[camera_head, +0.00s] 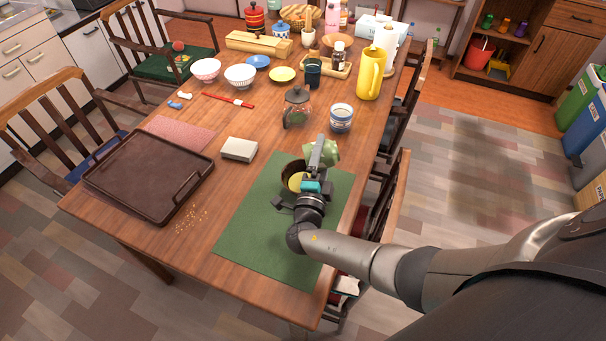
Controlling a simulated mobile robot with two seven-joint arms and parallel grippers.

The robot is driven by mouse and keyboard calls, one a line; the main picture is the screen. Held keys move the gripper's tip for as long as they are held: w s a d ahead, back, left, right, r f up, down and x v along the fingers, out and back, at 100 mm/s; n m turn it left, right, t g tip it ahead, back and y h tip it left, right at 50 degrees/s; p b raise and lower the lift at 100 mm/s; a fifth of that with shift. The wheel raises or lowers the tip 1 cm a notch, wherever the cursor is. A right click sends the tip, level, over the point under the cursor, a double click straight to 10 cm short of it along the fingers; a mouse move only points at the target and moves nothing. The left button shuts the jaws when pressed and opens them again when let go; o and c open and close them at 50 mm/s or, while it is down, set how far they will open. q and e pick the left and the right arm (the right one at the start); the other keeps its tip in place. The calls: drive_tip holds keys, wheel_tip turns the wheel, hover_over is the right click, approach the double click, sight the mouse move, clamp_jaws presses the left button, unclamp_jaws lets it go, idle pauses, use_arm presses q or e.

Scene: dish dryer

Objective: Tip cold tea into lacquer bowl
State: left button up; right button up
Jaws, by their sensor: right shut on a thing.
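My right gripper (319,152) reaches over the green mat from the right and is shut on a pale green cup (331,153). The cup looks tilted, but its mouth and contents are hard to make out behind the fingers. A dark lacquer bowl (287,182) stands on the mat just left of the gripper, with yellow showing inside it. The gripper partly covers the bowl's right side. I cannot tell whether any tea is flowing, or whether the cup touches the bowl. My left gripper is out of view.
The green mat (262,232) lies at the table's near right. A brown tray (128,187), a pale box (239,149), a glass teapot (296,108) and a blue-white cup (341,117) stand around it. A yellow pitcher (369,76) is farther back. Crumbs (190,220) lie beside the tray.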

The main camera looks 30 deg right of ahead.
sight(310, 151)
drive_tip(key=shift+w+a+r+n+t, duration=0.15)
drive_tip(key=shift+a+n+t, duration=0.15)
drive_tip(key=shift+n, duration=0.45)
drive_tip(key=shift+w+a+r+n+t, duration=0.15)
drive_tip(key=shift+a+n+t, duration=0.15)
drive_tip(key=shift+n, duration=0.4)
drive_tip(key=shift+a+r+n+t, duration=0.2)
drive_tip(key=shift+n+t, duration=0.1)
drive_tip(key=shift+n, duration=0.45)
idle(1.0)
drive_tip(key=shift+w+a+n+t+p, duration=0.1)
drive_tip(key=shift+a+n+t+p, duration=0.2)
drive_tip(key=shift+n, duration=0.6)
drive_tip(key=shift+w+a+n+t+p, duration=0.1)
drive_tip(key=shift+a+n+t+p, duration=0.2)
drive_tip(key=shift+n, duration=0.6)
idle(0.6)
idle(0.8)
drive_tip(key=shift+s+d+m+b, duration=0.1)
drive_tip(key=shift+d+m+b, duration=0.05)
drive_tip(key=shift+m+b, duration=0.3)
drive_tip(key=shift+s+d+m+g, duration=0.1)
drive_tip(key=shift+d+m+g, duration=0.15)
drive_tip(key=shift+m, duration=0.4)
drive_tip(key=shift+d+m+g, duration=0.15)
drive_tip(key=shift+m+g, duration=0.2)
drive_tip(key=shift+m, duration=0.25)
